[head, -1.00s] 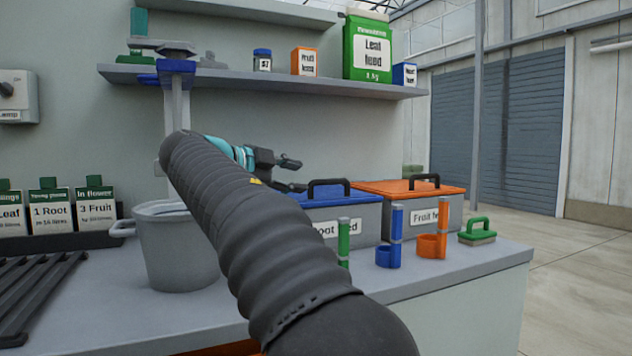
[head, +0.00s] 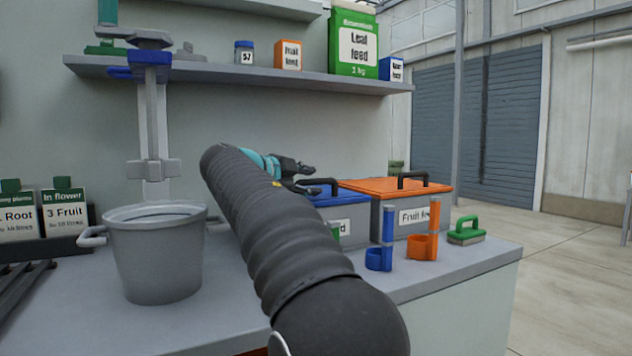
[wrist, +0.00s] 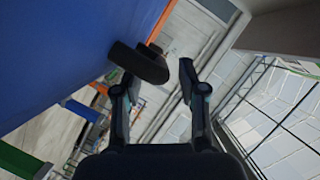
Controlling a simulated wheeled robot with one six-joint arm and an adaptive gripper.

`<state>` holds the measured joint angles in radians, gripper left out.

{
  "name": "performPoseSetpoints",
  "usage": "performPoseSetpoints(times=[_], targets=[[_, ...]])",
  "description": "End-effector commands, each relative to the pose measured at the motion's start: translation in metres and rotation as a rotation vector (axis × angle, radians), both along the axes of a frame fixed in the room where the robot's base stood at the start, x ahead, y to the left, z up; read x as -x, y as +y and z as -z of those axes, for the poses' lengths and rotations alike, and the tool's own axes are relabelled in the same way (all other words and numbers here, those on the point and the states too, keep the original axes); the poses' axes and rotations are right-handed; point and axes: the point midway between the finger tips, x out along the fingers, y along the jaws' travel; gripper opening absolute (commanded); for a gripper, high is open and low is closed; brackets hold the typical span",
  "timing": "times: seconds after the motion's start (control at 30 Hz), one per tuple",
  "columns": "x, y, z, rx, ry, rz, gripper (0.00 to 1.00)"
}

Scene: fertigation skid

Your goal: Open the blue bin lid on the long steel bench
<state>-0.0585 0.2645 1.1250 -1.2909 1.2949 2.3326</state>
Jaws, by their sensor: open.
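The blue lid (head: 348,198) is shut on a grey bin on the steel bench (head: 440,270), partly hidden behind my arm. Its black handle (head: 322,182) stands up from the lid. My gripper (head: 309,178) is open beside the handle, at its left end in the head view. In the wrist view the blue lid (wrist: 55,45) fills the upper left, and the dark handle (wrist: 140,62) reaches into the gap of my open gripper (wrist: 156,80), close to the left finger. I cannot tell whether they touch.
A bin with an orange lid (head: 385,187) stands just right of the blue one. Blue (head: 380,257) and orange (head: 424,246) cup holders and a green-handled brush (head: 467,232) stand in front and right. A grey bucket (head: 157,265) is at left. A shelf (head: 250,80) runs above.

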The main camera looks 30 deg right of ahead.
Motion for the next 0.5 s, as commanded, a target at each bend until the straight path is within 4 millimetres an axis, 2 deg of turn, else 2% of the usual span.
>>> performPoseSetpoints(times=[0.2, 0.5], targets=[[-0.008, -0.022, 0.005, 0.0, 0.0, 0.001, 0.41], [-0.01, -0.026, 0.006, 0.0, 0.0, 0.001, 0.41]])
